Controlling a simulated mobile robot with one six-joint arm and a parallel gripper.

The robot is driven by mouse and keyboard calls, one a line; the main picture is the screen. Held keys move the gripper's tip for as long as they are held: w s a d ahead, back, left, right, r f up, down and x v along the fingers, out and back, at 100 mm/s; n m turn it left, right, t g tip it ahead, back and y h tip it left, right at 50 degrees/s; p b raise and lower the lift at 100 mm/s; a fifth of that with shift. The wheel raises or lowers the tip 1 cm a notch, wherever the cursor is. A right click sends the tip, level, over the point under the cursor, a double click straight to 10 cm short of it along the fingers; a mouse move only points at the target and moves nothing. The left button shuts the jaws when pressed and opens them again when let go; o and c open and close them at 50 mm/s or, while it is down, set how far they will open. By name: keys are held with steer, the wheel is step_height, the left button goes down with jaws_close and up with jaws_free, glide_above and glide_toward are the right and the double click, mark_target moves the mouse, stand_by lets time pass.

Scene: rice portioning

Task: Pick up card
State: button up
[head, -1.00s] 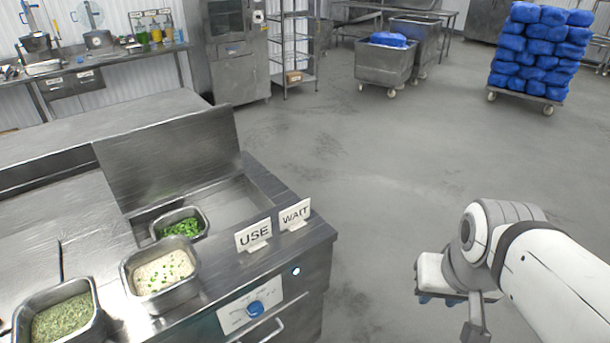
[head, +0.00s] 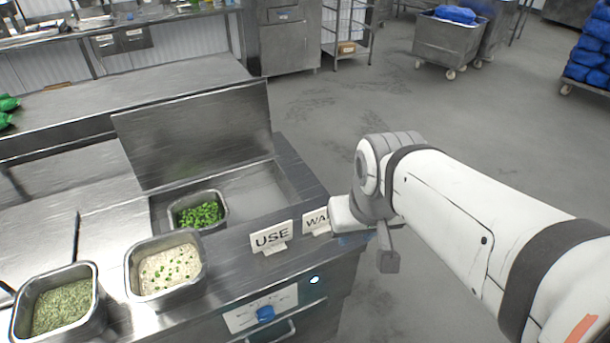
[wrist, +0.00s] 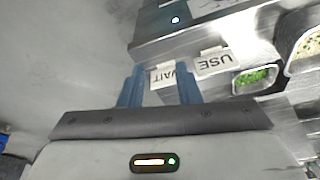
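The white WAIT card (head: 315,221) stands on the steel counter near its right front corner. My gripper (head: 352,238) is just to its right in the head view and hides its right part. In the wrist view, two blue fingers of my gripper (wrist: 160,71) are spread apart. The WAIT card (wrist: 162,77) appears upside down between them; I cannot tell whether they touch it. The white USE card (head: 271,237) stands to the left of the WAIT card, and the USE card also shows in the wrist view (wrist: 214,62).
On the counter are a pan of green pieces (head: 199,215), a rice pan (head: 168,272) and a pan of herbs (head: 62,305). A raised steel panel (head: 200,135) stands behind.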

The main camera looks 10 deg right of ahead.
steer(key=m+g, duration=0.3)
steer(key=m, duration=1.2)
glide_above(321, 226)
steer(key=f, duration=1.8)
steer(key=shift+w+f, duration=0.1)
steer(key=shift+w, duration=0.25)
steer(key=shift+f, duration=0.45)
steer(key=shift+f+b, duration=0.25)
steer(key=shift+b, duration=0.25)
steer(key=shift+c, duration=0.2)
jaws_close()
